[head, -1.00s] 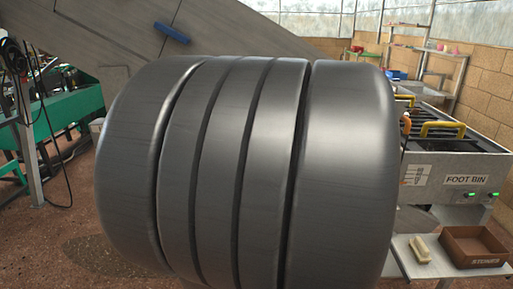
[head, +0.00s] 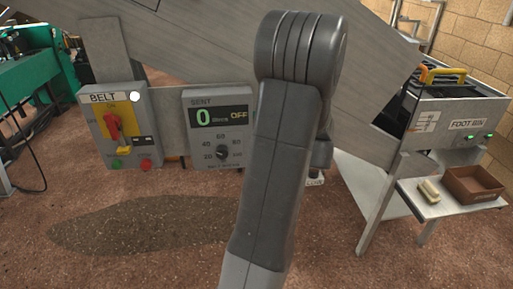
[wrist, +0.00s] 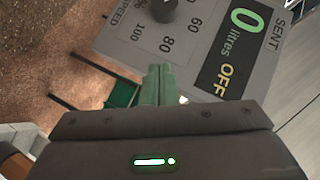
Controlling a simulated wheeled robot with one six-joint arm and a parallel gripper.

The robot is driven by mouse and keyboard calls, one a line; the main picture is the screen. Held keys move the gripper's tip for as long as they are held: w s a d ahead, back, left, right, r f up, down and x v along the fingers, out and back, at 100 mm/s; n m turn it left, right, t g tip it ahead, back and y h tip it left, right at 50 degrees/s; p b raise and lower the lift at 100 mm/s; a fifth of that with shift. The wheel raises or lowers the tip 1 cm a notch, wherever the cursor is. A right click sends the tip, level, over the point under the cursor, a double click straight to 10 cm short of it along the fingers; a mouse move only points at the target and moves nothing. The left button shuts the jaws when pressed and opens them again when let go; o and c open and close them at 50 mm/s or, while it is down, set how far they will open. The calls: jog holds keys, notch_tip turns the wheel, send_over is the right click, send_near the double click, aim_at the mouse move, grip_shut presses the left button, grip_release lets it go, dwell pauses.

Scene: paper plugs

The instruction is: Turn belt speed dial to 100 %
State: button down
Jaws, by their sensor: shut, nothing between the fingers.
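The belt speed dial (head: 222,152) is a dark round knob low on a grey panel (head: 188,125), with numbers around it. The panel's display (head: 218,116) reads 0 litres and OFF. In the wrist view the dial (wrist: 163,8) is cut by the top edge, near the labels 60, 80 and 100. I cannot tell clearly where its pointer stands. My gripper's green fingers (wrist: 158,72) are shut and empty. In the picture their tips are just below the 80 label, apart from the knob; the gap in depth is unclear. In the head view my arm hides the fingers.
A BELT box (head: 143,98) with a red and yellow switch (head: 113,127) and green and red buttons is left of the panel.

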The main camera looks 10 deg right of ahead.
aim_at(230, 152)
jog(key=x, duration=0.3)
jog(key=s+a+p+x, duration=0.1)
jog(key=x, duration=0.2)
jog(key=p+x, duration=0.1)
jog(key=x, duration=0.2)
jog(key=shift+s+a+f, duration=0.2)
jog(key=shift+s+f, duration=0.05)
jog(key=shift+a+f, duration=0.3)
jog(key=shift+a, duration=0.1)
jog(key=shift+f, duration=0.1)
jog(key=shift+f+y+b, duration=0.1)
jog(key=shift+y+b, duration=0.2)
jog(key=shift+b, duration=0.5)
jog(key=shift+d+f+m+t+y+b, duration=0.1)
jog(key=shift+f+m+t+y+b, duration=0.35)
jog(key=shift+b, duration=1.3)
